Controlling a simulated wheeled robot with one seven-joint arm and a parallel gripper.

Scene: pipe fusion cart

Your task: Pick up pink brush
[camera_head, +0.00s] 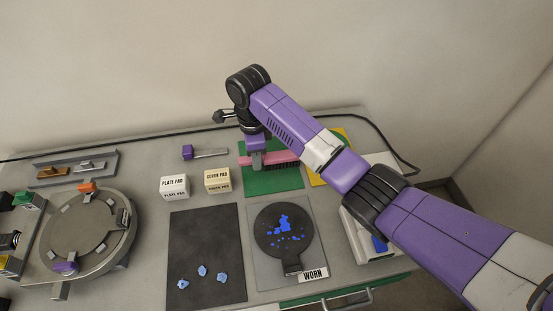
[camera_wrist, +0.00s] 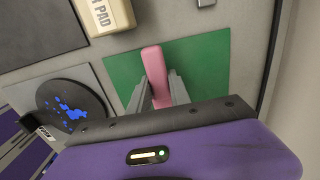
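The pink brush (camera_wrist: 152,62) lies on the green mat (camera_wrist: 204,58) in the wrist view. In the head view the pink brush (camera_head: 283,157) runs left to right across the green mat (camera_head: 285,183), with dark bristles along its near side. My gripper (camera_head: 257,160) points down over the brush's left part. In the wrist view my gripper (camera_wrist: 160,92) has one grey finger on each side of the brush, with a narrow gap seeming to show. The part of the brush beneath my gripper is hidden.
Left of the mat stand the cover pad box (camera_head: 217,180) and the plate pad box (camera_head: 174,187). A purple-handled tool (camera_head: 206,153) lies behind them. A dark plate (camera_head: 285,230) with blue bits and a black mat (camera_head: 205,250) lie nearer. A round fixture (camera_head: 82,235) stands at left.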

